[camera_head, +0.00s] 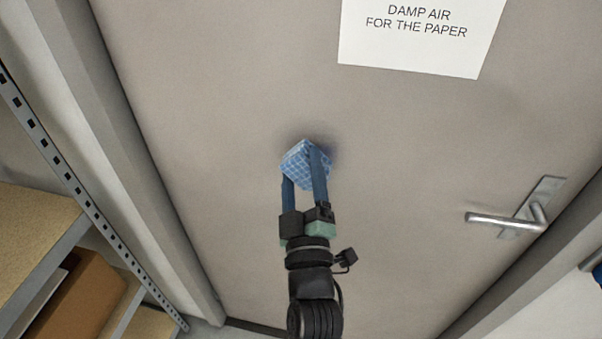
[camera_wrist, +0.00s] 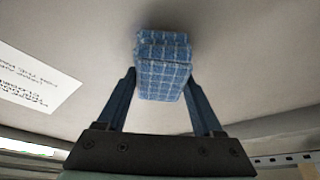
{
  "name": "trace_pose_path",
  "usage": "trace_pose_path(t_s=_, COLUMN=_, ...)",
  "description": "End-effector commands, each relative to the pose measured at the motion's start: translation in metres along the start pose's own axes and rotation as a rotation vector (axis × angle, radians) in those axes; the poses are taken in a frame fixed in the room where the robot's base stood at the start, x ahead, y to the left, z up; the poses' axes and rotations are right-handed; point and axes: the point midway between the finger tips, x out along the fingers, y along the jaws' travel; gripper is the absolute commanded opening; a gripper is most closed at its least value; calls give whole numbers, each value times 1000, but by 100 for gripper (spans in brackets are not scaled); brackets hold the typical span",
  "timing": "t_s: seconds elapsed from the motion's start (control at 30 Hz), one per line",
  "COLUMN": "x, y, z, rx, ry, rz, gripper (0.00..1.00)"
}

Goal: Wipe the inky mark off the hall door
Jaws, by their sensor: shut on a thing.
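The hall door (camera_head: 220,110) is a broad grey panel in front of me, and it fills much of the head view. My gripper (camera_head: 304,172) is shut on a folded blue checked cloth (camera_head: 299,164). The cloth also shows between the two fingers in the wrist view (camera_wrist: 163,66). In the head view the cloth is at the door's face; I cannot tell how firmly it touches. A faint dark smudge (camera_head: 331,150) shows around the cloth's upper and right edges. The cloth hides whatever lies behind it.
A white paper sign (camera_head: 420,38) is on the door above and right of the cloth. A metal lever handle (camera_head: 508,219) sticks out at the right. A shelf unit (camera_head: 40,230) with a brown box (camera_head: 92,296) stands at the left.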

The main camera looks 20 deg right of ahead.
Motion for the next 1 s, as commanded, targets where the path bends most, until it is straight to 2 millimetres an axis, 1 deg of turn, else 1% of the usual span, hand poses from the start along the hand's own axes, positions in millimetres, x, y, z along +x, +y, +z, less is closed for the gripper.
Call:
trace_pose_path(t_s=0.7, x=12, y=0, z=6, rx=-2, ry=0, rz=1, gripper=24)
trace_pose_path(t_s=0.8, x=12, y=0, z=6, rx=-1, ry=-1, rz=1, gripper=24)
trace_pose_path(t_s=1.0, x=10, y=3, z=12, rx=0, ry=0, rz=4, gripper=24)
